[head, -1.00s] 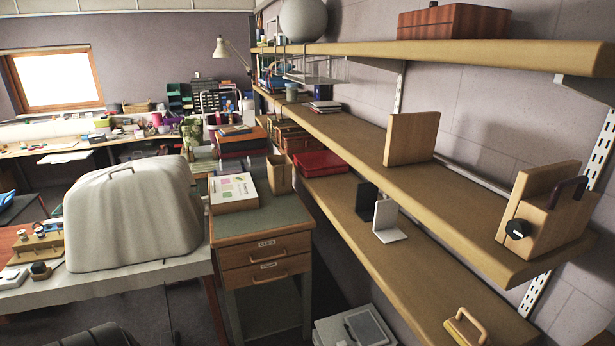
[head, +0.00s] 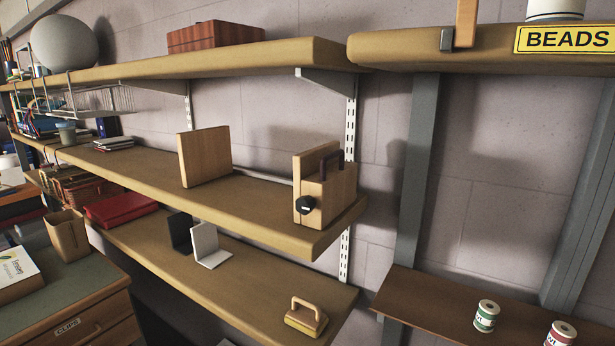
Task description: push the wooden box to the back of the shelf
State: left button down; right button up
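A reddish-brown wooden box (head: 215,36) sits on the top shelf (head: 255,57), a little back from its front edge. A light wooden block-like piece with a dark handle and a black knob (head: 328,190) stands near the right end of the middle shelf (head: 240,213). An upright light wooden panel (head: 205,157) stands to its left on the same shelf. I cannot tell for certain which piece the task means; the reddish-brown one looks most like a box. Neither of my grippers is in view.
A grey ball (head: 64,44) is at the left of the top shelf. Black and white bookends (head: 206,245) and a wooden-handled block (head: 306,318) are on the lower shelf. A second shelf unit with a BEADS label (head: 566,39) and thread spools (head: 487,316) is at right.

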aim_at(213, 33)
jog(key=z, duration=2.85)
jog(key=k, duration=1.3)
jog(key=u, duration=1.8)
